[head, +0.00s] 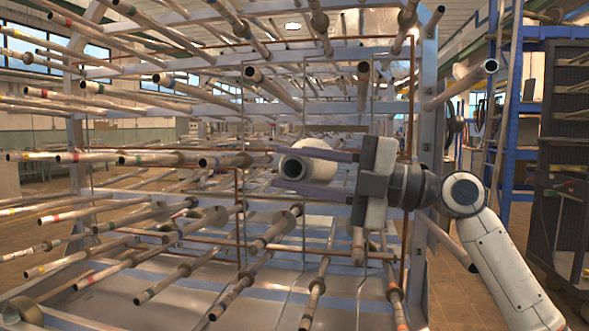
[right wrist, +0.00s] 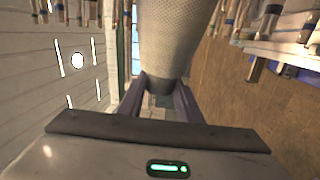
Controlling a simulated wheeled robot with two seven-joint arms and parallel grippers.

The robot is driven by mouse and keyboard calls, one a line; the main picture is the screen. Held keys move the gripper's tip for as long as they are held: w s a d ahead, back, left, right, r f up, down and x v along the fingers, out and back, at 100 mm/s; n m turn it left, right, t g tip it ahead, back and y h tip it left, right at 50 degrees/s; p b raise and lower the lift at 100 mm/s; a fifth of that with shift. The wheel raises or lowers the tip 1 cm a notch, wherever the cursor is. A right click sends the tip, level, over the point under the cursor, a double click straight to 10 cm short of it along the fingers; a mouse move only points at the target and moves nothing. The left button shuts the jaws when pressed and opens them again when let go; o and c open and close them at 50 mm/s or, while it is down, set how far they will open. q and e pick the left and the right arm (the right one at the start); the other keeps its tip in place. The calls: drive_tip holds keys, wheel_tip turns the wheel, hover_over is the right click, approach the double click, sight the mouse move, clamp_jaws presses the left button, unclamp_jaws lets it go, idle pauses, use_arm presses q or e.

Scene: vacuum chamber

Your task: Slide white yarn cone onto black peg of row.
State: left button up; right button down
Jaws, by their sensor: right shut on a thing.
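The white yarn cone (head: 318,160) is between the two long fingers of my right gripper (head: 281,167), which is shut on it. The cone's dark hollow end faces the camera and a little left. In the right wrist view the cone (right wrist: 178,40) rises large between the fingers (right wrist: 158,98). A row of pegs points left at mid height. Its nearest peg (head: 228,161), with a dark band, ends just left of the cone. The cone appears apart from it, but the depth gap is hard to judge. My left gripper is not in view.
A metal rack (head: 427,110) carries many pegs with coloured bands above, below and left of the cone. Thin brown rods (head: 239,215) frame the middle. A blue shelf frame (head: 513,110) and a dark cabinet (head: 562,150) stand at right.

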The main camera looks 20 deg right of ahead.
drive_tip(key=shift+w+d, duration=0.1)
drive_tip(key=shift+w+d+f, duration=0.15)
drive_tip(key=shift+w+d, duration=0.5)
drive_tip(key=shift+w, duration=0.3)
drive_tip(key=shift+w+d+f, duration=0.1)
drive_tip(key=shift+w+d, duration=0.55)
drive_tip(key=shift+w, duration=0.4)
